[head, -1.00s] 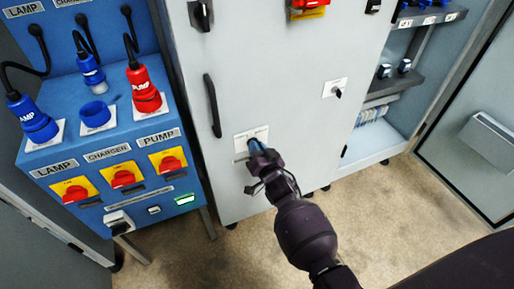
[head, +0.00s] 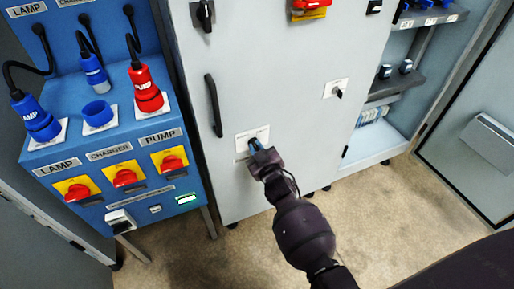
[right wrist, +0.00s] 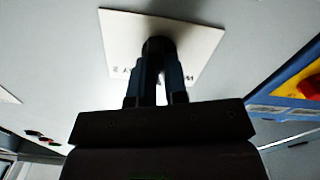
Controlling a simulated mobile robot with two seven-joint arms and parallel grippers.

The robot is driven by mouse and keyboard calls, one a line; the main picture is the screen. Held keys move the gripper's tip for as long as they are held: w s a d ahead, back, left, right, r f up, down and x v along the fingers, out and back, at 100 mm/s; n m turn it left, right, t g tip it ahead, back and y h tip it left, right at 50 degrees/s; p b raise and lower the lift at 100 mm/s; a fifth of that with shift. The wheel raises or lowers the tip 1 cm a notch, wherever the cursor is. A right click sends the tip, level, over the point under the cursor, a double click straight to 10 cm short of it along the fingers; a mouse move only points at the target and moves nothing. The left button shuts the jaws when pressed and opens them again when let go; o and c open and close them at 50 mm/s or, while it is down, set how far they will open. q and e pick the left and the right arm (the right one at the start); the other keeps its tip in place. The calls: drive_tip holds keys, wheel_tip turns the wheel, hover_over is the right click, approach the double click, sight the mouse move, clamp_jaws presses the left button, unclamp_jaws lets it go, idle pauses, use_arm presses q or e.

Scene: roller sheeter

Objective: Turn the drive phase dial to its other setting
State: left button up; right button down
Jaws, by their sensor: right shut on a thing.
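The drive phase dial (right wrist: 158,46) is a dark round knob on a white plate (right wrist: 195,40) with dark lettering, upside down and partly hidden in the right wrist view. In the head view the plate (head: 263,132) sits low on the grey cabinet door, and my gripper covers the dial. My right gripper (right wrist: 158,68) is shut on the dial, one finger on each side. It also shows in the head view (head: 255,146), pointing at the door. The dial's pointer and setting cannot be read. My left gripper is not in view.
A black door handle (head: 213,106) is just up and left of the plate. A key switch (head: 338,92) is to the right. The blue panel (head: 110,210) with red rotary switches stands left. Open floor (head: 190,255) lies below.

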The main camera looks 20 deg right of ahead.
drive_tip(key=shift+n, duration=0.9)
drive_tip(key=c, duration=1.1)
unclamp_jaws()
drive_tip(key=shift+c, duration=0.2)
drive_tip(key=shift+s, duration=0.35)
drive_tip(key=s+p, duration=0.2)
drive_tip(key=s, duration=0.8)
drive_tip(key=shift+d, duration=0.15)
